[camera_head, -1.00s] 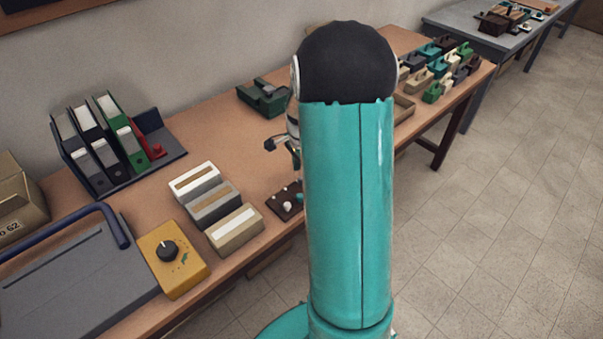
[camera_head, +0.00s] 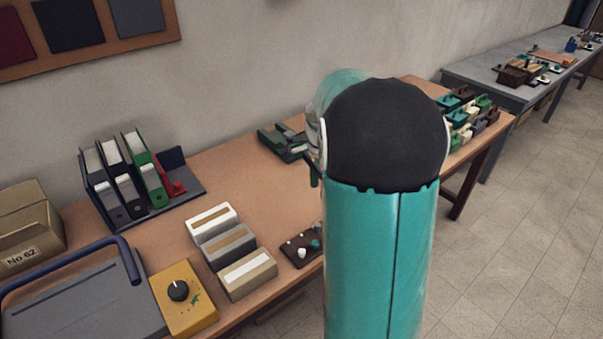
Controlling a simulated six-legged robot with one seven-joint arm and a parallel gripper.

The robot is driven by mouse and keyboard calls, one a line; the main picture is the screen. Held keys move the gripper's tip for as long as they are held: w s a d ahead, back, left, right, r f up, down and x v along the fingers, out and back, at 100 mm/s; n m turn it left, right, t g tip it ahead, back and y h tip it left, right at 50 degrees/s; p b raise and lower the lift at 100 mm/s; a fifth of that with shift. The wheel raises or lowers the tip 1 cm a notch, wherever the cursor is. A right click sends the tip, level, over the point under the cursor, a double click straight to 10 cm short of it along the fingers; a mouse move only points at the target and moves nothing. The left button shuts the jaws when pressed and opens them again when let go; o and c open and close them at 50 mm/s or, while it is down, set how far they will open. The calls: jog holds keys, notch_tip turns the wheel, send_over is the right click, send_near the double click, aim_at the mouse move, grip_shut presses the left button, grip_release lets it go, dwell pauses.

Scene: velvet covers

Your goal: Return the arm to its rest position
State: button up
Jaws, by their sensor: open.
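My turquoise arm (camera_head: 375,250) with its black rounded joint cover (camera_head: 387,135) stands upright in the right middle of the head view, in front of the wooden table. My gripper (camera_head: 313,172) shows only as a small part at the left side of the arm, above the table. Most of it is hidden behind the arm. It is open, and nothing shows in it.
On the wooden table (camera_head: 265,195) stand binders (camera_head: 130,175), card boxes (camera_head: 225,240), a yellow dial box (camera_head: 183,300), a grey trimmer (camera_head: 85,305), a dark knob board (camera_head: 302,245) and a green punch (camera_head: 283,142). Floor is clear at right.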

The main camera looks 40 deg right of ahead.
jog(key=s+a+r+n+t, duration=0.1)
jog(key=s+a+r+n, duration=0.1)
jog(key=a+r+n, duration=0.4)
jog(key=s+a+r+n+t, duration=0.2)
jog(key=a+r+n, duration=0.1)
jog(key=a, duration=0.6)
jog(key=s+a+r+n+t, duration=0.2)
jog(key=s+a+n, duration=0.9)
jog(key=shift+a+t, duration=0.3)
jog(key=shift+a, duration=0.05)
